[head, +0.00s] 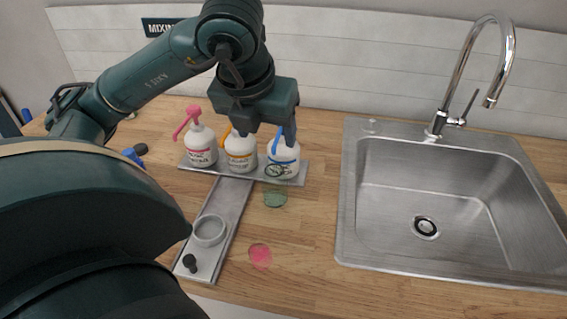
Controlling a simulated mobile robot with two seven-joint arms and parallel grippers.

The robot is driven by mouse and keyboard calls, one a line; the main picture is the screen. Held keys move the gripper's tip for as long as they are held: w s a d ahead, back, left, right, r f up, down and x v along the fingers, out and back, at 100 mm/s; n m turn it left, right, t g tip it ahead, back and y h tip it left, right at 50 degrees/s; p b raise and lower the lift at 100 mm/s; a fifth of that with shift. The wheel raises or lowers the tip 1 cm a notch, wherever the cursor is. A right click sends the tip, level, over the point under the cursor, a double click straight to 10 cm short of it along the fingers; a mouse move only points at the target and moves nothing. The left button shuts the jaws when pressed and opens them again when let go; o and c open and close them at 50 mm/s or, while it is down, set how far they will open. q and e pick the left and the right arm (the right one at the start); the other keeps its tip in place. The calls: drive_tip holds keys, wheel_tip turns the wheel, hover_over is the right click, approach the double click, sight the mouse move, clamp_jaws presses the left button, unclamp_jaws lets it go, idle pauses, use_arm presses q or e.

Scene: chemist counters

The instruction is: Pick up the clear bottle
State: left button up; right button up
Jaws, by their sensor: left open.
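A see-through piece with a dark green rim stands in front of the blue-pump bottle, with a green patch (275,200) below it. The two may be one clear bottle, but its outline is too faint to be sure. My left gripper (265,132) is open, pointing down above and behind this piece, among the tops of the pump bottles. I see nothing held between its fingers. Its fingers partly hide the yellow pump and the blue pump. My right gripper is not in view.
White pump bottles with pink (201,147), yellow (240,154) and blue (283,158) pumps stand on a metal rack (232,194). A grey ring (209,230) sits on its front arm. A pink patch (260,256) is on the wooden counter. A steel sink (440,262) is right.

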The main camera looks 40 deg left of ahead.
use_arm(q)
hover_over(274, 163)
drive_tip(key=s+d, duration=0.2)
drive_tip(key=f, duration=0.6)
drive_tip(key=shift+s+a, duration=0.2)
drive_tip(key=shift+a, duration=0.05)
drive_tip(key=shift+x, duration=2.65)
drive_tip(key=shift+s, duration=0.15)
drive_tip(key=shift+c, duration=0.4)
drive_tip(key=shift+d, duration=0.1)
clamp_jaws()
drive_tip(key=shift+r, duration=0.15)
